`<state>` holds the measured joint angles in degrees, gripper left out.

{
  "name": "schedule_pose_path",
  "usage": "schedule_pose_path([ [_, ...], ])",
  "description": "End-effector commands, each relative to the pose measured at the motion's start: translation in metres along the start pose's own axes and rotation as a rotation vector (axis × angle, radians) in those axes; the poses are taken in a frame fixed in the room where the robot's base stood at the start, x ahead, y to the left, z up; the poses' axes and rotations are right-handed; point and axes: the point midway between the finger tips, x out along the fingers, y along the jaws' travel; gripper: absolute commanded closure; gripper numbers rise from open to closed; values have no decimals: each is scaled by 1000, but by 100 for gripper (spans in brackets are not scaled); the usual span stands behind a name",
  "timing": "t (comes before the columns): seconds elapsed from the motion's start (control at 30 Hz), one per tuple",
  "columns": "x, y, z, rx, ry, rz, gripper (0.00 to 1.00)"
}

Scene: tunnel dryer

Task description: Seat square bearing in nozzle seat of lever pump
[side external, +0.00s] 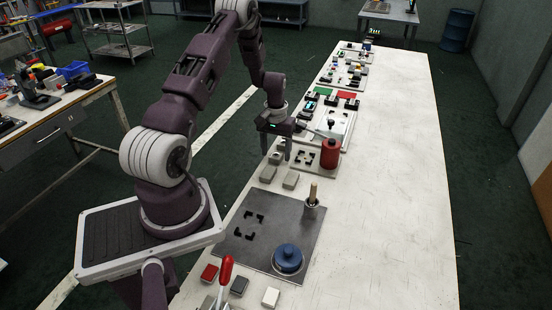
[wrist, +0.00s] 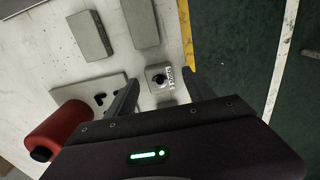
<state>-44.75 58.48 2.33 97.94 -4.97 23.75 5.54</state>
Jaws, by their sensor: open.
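My gripper (side external: 276,155) is open, fingers pointing down, over the left edge of the long white table. In the wrist view a small grey square block (wrist: 158,77) with a dark round centre lies between the open fingertips, apart from both; it may be the square bearing. A second small pale piece (wrist: 167,103) lies just beyond it, partly hidden by my gripper. I cannot identify the lever pump or its nozzle seat for certain. A red-handled lever device (side external: 226,270) stands at the near table edge, partly cut off.
A red cylinder (side external: 330,153) stands on a pale plate (side external: 303,163) with black corner marks, right of my gripper. Two grey blocks (side external: 267,174) (side external: 290,180) lie nearer. A dark plate (side external: 290,228) bears a blue round part (side external: 288,257). The table's right side (side external: 395,190) is clear.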

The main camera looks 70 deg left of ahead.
Motion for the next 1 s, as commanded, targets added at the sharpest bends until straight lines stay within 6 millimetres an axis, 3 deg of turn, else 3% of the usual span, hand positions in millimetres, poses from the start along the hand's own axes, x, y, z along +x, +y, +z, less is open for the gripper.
schedule_pose_path([
  [0.27, 6, 0, 0, 0, 2, 0, 40],
  [0.57, 5, 0, 0, 0, 1, 0, 99],
  [0.87, 3, 0, -1, 0, 2, 0, 100],
  [1.0, -22, 0, -1, 0, 6, 0, 100],
])
